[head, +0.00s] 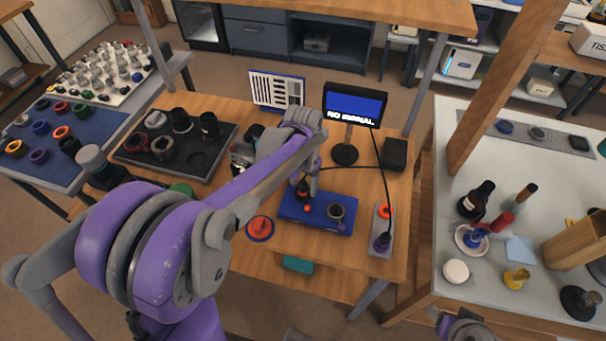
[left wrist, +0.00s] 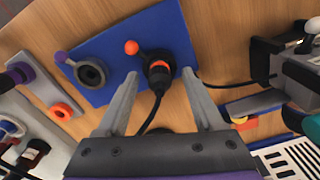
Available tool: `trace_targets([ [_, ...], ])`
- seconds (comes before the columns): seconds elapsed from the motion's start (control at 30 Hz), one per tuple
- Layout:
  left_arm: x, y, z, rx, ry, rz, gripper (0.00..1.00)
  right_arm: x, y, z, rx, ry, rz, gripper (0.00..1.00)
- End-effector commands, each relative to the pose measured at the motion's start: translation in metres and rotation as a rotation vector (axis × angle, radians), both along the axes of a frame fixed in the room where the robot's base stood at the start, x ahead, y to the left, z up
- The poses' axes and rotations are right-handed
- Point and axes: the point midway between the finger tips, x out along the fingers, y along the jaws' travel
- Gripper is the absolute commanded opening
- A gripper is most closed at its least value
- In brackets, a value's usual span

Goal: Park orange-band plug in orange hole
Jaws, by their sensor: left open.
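The black plug with an orange band (left wrist: 160,70) stands in the blue block (left wrist: 112,32), with a black cable from it. My left gripper (left wrist: 160,74) is open, its fingertips on either side of the plug; contact is not clear. In the head view the left gripper (head: 308,186) is over the left part of the blue block (head: 318,226), partly hiding the plug (head: 303,194). The orange hole (head: 385,211) is in a grey strip (head: 377,250) right of the block; it also shows in the left wrist view (left wrist: 61,112). My right gripper's fingers are not seen.
A purple-banded plug (head: 382,241) stands at the strip's near end. An empty-looking dark ring socket (head: 336,212) and an orange knob (head: 307,208) are on the block. A monitor (head: 355,105) stands behind. An orange disc (head: 260,228) lies left of the block.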

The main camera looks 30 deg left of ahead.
Motion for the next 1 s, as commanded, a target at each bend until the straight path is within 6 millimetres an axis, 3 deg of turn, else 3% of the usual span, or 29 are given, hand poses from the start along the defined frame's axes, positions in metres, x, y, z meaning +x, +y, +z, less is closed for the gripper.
trace_targets([
  [0.37, 0.0001, -0.0001, -0.0071, 0.0, 0.0, 0.0, 0.69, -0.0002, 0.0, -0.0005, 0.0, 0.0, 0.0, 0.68],
  [0.77, -0.0001, 0.0, -0.0069, 0.0, 0.0, 0.0, 0.0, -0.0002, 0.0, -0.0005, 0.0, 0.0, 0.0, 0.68],
  [0.87, -0.0001, 0.0, -0.0069, 0.0, 0.0, 0.0, 0.0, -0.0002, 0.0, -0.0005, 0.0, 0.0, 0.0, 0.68],
  [0.9, -0.0001, 0.0, -0.0069, 0.0, 0.0, 0.0, 0.29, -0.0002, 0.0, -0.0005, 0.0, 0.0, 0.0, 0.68],
  [1.0, -0.0001, 0.0, -0.0068, 0.0, 0.0, 0.0, 0.11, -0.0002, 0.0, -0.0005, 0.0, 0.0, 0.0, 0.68],
])
